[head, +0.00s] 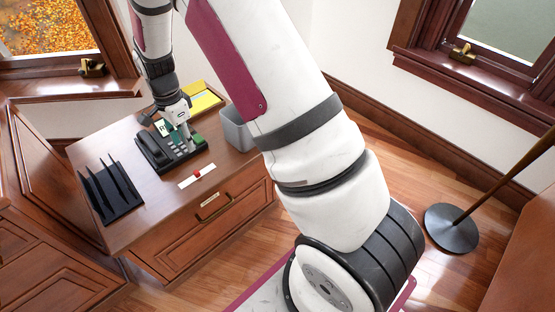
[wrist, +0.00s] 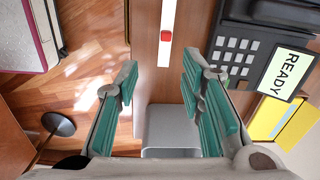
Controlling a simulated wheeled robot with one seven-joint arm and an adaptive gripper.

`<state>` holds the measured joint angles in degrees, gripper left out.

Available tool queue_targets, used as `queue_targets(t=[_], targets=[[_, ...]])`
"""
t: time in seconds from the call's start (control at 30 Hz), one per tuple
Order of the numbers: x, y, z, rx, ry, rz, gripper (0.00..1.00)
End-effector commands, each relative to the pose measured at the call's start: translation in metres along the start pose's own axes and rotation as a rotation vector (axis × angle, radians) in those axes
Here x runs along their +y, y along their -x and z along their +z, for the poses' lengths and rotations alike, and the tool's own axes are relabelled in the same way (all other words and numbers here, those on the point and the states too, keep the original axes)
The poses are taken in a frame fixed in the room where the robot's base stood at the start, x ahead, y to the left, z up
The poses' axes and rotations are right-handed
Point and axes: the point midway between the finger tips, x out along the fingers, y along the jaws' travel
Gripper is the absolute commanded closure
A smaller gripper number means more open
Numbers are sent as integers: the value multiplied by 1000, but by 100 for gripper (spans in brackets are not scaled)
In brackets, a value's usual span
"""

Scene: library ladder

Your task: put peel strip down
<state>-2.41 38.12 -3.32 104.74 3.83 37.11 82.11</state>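A white strip with a red tab, which looks like the peel strip (head: 197,176), lies flat near the front edge of the wooden desk top (head: 150,215). It also shows in the wrist view (wrist: 166,52), at the top, beyond the gap between my fingertips. My gripper (head: 177,132) is above the desk, over the black desk phone (head: 157,153) in the head view. In the wrist view its teal fingers (wrist: 159,78) are spread apart with nothing seen between them. The strip is apart from the fingers.
The phone's screen (wrist: 287,74) reads READY. A yellow tray or pad (head: 205,101) lies behind the phone. A grey bin (head: 236,128) stands at the desk's right, a black slotted rack (head: 110,193) at its left. A lamp base (head: 452,229) stands on the floor at right.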

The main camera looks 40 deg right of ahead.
Motion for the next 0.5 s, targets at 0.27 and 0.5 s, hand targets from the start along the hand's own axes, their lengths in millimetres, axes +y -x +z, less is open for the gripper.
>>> queue_targets(t=[0.27, 0.5], targets=[[65, 119, 6, -9, 325, -26, 64], [147, 194, 13, -6, 632, -36, 64]])
